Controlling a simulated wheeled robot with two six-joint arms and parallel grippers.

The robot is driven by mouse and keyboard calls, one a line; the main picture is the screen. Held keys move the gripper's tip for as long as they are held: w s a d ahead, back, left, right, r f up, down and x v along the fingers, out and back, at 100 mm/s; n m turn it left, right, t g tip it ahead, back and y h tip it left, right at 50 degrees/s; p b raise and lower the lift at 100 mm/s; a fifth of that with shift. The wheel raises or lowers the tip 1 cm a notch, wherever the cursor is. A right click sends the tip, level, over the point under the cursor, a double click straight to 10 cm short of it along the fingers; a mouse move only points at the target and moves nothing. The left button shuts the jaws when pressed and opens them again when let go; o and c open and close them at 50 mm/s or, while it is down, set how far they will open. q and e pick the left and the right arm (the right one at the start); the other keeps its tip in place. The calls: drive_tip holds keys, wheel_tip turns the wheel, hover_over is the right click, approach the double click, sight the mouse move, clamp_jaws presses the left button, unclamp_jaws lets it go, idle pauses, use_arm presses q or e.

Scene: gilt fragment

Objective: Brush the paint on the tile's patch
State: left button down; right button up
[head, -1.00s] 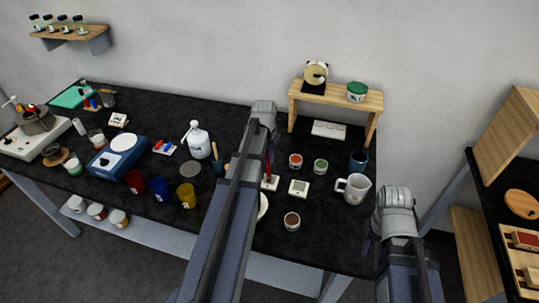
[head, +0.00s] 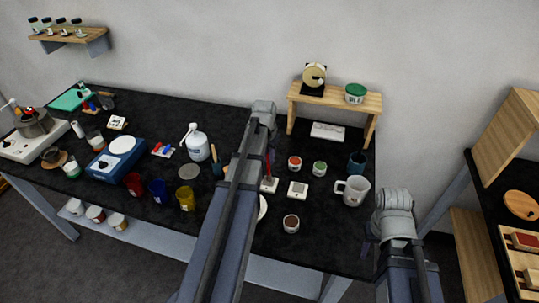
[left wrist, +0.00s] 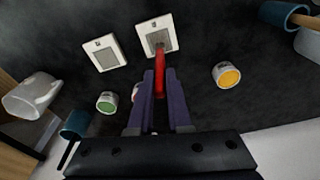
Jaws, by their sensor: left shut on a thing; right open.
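My left gripper (left wrist: 161,90) is shut on the red brush (left wrist: 160,65), whose far end meets the grey patch of a white tile (left wrist: 146,28) in the left wrist view. I cannot tell whether it presses on the patch. In the head view the brush (head: 269,170) stands over that tile (head: 271,187), partly hidden by my left arm. A second white tile (head: 298,189) with a grey patch lies just right of it. Orange-red (head: 294,163), green (head: 319,168) and brown (head: 291,223) pots stand nearby. My right gripper (head: 368,247) is mostly hidden, at the table's front right edge.
A yellow pot (left wrist: 228,75) shows in the left wrist view. A white jug (head: 353,191) and a blue cup (head: 357,161) stand at the right. A wooden riser (head: 335,98) is at the back. Coloured cups (head: 186,199) and a white bottle (head: 198,145) stand left of my arm.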

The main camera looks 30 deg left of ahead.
use_arm(q)
drive_tip(key=shift+w+a, duration=0.15)
drive_tip(key=shift+w, duration=0.55)
drive_tip(key=shift+s, duration=0.1)
idle(1.4)
drive_tip(key=shift+s+d, duration=0.15)
drive_tip(key=shift+s, duration=0.5)
drive_tip(key=shift+s+d, duration=0.15)
drive_tip(key=shift+s, duration=0.45)
drive_tip(key=shift+r, duration=0.1)
